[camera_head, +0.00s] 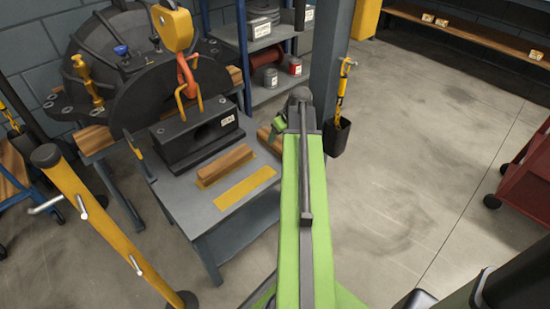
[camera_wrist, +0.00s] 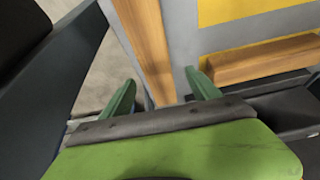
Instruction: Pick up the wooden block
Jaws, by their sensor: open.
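Two wooden blocks show on the grey table (camera_head: 185,205). One wooden block (camera_head: 226,164) lies in the middle, between the dark casing piece and a yellow strip; it is also at the right of the wrist view (camera_wrist: 262,60). The other block (camera_head: 266,136) is at the table's right edge, partly hidden by my arm; it runs between my fingers in the wrist view (camera_wrist: 148,40). My gripper (camera_wrist: 160,90) is open, with one green finger on each side of that block. Gaps show beside it, and I cannot tell whether either finger touches it.
The dark casing piece (camera_head: 190,148) stands behind the middle block, under an orange hook (camera_head: 186,70). The yellow strip (camera_head: 244,187) lies in front. A grey post (camera_head: 328,70) rises behind my arm. A yellow post (camera_head: 95,220) stands at left. Open floor (camera_head: 420,150) lies to the right.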

